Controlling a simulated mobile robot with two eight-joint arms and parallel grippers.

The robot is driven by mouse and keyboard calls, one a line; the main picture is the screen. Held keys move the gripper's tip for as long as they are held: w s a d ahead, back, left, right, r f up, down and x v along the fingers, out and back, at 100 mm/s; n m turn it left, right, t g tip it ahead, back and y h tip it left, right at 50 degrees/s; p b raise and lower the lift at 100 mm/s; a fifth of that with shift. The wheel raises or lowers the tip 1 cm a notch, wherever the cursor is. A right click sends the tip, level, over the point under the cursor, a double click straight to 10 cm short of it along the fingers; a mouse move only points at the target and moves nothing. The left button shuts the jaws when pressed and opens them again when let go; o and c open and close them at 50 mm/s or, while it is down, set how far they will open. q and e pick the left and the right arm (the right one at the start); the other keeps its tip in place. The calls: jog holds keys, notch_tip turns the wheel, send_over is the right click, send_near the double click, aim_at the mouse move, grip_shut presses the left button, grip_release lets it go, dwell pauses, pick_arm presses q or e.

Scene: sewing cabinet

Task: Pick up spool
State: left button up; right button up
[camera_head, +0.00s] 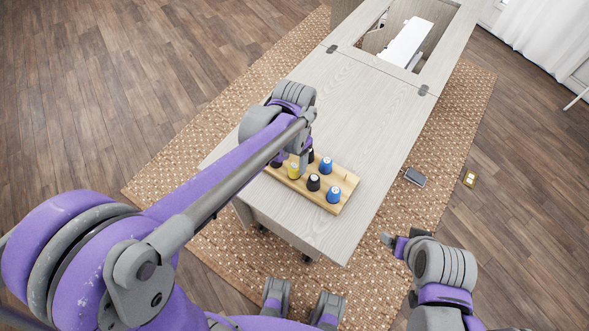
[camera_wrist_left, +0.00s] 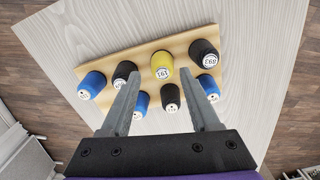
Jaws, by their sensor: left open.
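A wooden rack (camera_head: 350,186) holds several upright spools on the tabletop. A yellow spool (camera_head: 293,171), a black spool (camera_head: 313,183) and blue spools (camera_head: 333,195) show in the head view. In the left wrist view, the yellow spool (camera_wrist_left: 160,65) and a black spool (camera_wrist_left: 170,97) appear between the spread fingers of my left gripper (camera_wrist_left: 161,76).
The pale tabletop (camera_head: 360,115) is clear beyond the rack. A white sewing machine (camera_head: 406,43) sits in the cabinet opening at the far end.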

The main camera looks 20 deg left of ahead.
aim_at(294, 167)
pick_arm(q)
jog(key=f, duration=0.5)
jog(key=shift+w, duration=0.25)
grip_shut()
